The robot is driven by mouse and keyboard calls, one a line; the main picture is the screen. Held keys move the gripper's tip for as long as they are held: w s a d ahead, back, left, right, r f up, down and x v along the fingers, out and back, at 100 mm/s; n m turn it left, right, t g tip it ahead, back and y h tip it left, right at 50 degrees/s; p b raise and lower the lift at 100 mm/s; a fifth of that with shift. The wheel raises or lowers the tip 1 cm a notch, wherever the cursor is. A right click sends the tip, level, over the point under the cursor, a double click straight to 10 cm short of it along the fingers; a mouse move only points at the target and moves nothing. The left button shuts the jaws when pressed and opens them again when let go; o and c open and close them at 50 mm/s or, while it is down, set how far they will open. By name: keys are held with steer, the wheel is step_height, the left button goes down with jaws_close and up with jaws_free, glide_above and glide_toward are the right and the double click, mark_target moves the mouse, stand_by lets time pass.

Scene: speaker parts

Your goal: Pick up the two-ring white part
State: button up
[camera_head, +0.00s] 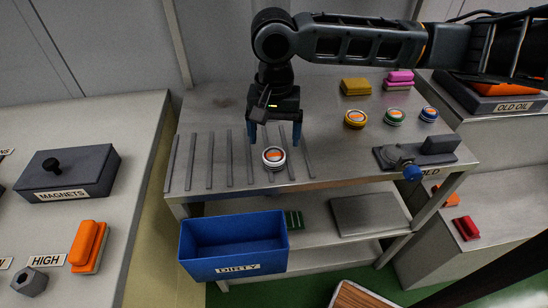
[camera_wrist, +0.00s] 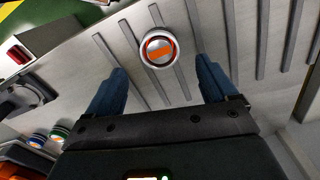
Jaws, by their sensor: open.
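A small round white part (camera_head: 273,158) with an orange label and a reddish ring on top sits upright on the metal table, among the dark strips near its front edge. It also shows in the wrist view (camera_wrist: 159,48), just beyond and between my fingertips. Its ring count is too small to tell. My gripper (camera_head: 274,136) points down above and slightly behind the part. Its two blue fingers are spread apart and empty, and they also show in the wrist view (camera_wrist: 161,70). The part appears apart from both fingers.
Round parts with yellow (camera_head: 355,119), green (camera_head: 394,117) and blue (camera_head: 429,114) bands stand to the right. A grey fixture (camera_head: 440,146) lies at the right front. A blue DIRTY bin (camera_head: 234,262) is below the table's front edge. Dark strips (camera_head: 210,160) line the left side.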

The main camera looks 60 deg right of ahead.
mark_target(274, 154)
steer(key=shift+s+a+f, duration=0.1)
steer(key=shift+f, duration=1.25)
steer(key=shift+a+f, duration=0.1)
steer(key=shift+f, duration=1.25)
steer(key=c, duration=1.4)
steer(key=shift+r, duration=0.1)
